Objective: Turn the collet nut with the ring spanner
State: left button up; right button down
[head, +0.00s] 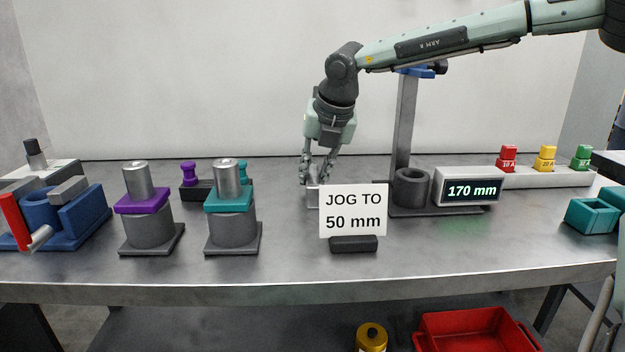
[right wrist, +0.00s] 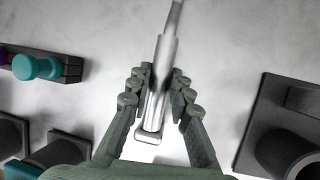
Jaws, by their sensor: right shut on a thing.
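My right gripper (head: 314,180) reaches down behind the sign, near the middle of the table. In the right wrist view its fingers (right wrist: 158,95) are shut on a long silver tool (right wrist: 165,58), with a thin upper end and a squarish lower end. I see no clear ring on it, so I cannot tell whether it is the ring spanner. No part is clearly recognisable as the collet nut. Two grey barrels bear steel cylinders, one with a purple collar (head: 142,203), one with a teal collar (head: 229,200). My left gripper is not in view.
A sign reading "JOG TO 50 mm" (head: 353,211) stands just in front of the gripper. To its right are a grey column (head: 405,125) and a display reading 170 mm (head: 470,191). A blue vice (head: 82,220) sits at left.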

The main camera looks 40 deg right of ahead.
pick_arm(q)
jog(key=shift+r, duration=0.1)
pick_arm(e)
jog(key=shift+r, duration=0.1)
jog(key=shift+r+p, duration=0.25)
jog(key=shift+p, duration=0.45)
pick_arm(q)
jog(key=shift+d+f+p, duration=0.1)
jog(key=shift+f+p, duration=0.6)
pick_arm(e)
notch_tip(320, 180, up, 28)
jog(key=c, duration=2)
grip_release()
jog(key=shift+c, duration=0.2)
jog(key=shift+f, duration=0.1)
grip_shut()
